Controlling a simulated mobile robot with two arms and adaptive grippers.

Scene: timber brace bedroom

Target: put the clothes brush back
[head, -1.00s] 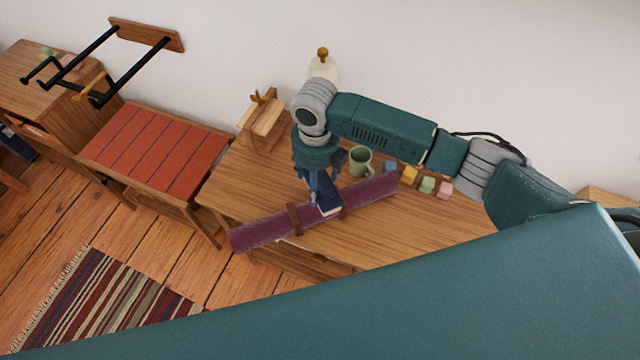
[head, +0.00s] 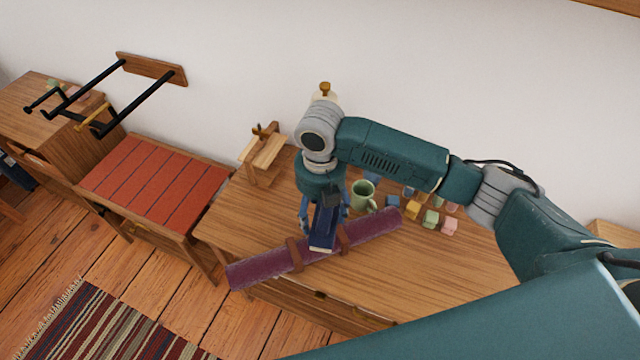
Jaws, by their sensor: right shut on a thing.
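My right gripper (head: 321,208) is shut on a narrow navy-blue block with a pale lower edge, which I take to be the clothes brush (head: 323,228). The gripper points down over the desk (head: 455,270), and the brush hangs in front of a purple roll with brown straps (head: 262,266). Whether the brush touches the roll or the desk I cannot tell. The gripper's fingers are partly hidden by the brush and wrist. My left gripper is not in view.
A small wooden stand (head: 264,158) is at the desk's back left. A green mug (head: 363,194) and several coloured blocks (head: 431,218) stand right of the gripper. A red-topped bench (head: 160,183) is at the left, below a wall rack with dark pegs (head: 152,68).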

